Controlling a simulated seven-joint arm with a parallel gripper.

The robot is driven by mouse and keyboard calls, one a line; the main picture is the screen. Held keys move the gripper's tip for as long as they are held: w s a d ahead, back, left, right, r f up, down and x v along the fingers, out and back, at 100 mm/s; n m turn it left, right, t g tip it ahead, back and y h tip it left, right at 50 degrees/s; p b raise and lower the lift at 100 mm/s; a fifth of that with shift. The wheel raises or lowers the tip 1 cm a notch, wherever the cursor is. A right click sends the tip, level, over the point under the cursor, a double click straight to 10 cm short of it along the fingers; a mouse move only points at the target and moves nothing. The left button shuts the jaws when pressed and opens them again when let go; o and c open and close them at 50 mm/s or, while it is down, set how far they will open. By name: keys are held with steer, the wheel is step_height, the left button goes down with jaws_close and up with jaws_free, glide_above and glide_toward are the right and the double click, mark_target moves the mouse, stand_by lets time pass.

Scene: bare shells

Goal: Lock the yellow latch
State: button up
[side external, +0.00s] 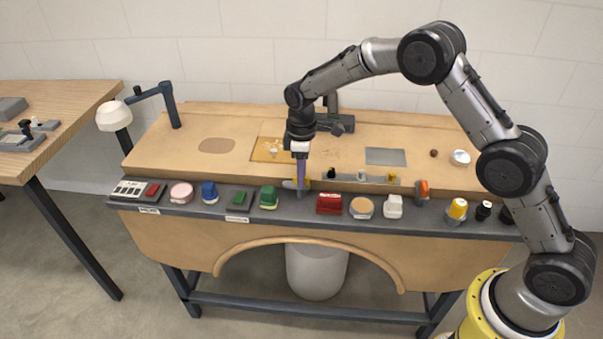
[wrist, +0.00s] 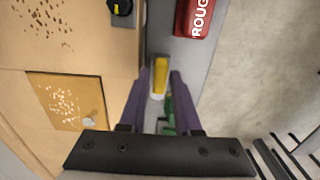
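The yellow latch (wrist: 161,74) shows in the wrist view as a short upright-looking yellow bar with a pale end, between the tips of my gripper (wrist: 162,84). In the side view, a bit of yellow (side external: 289,184) shows beside my gripper (side external: 301,188), which points down at the front edge of the bench. The purple fingers are apart, one on each side of the latch. I cannot tell whether they touch it. The fingers partly hide the latch's base in the side view.
A red block marked "ROUGH" (wrist: 197,15) and a black knob (wrist: 121,7) stand close by. A green piece (side external: 268,197) sits left of my gripper on the grey front strip, among several other parts. The wooden bench top (side external: 250,185) behind is mostly clear.

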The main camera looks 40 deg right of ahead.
jaws_close()
steer(key=m, duration=0.7)
steer(key=shift+m, duration=0.3)
steer(key=m, duration=0.5)
steer(key=shift+r, duration=0.1)
steer(key=shift+m, duration=2.7)
steer(key=shift+o, duration=1.8)
jaws_free()
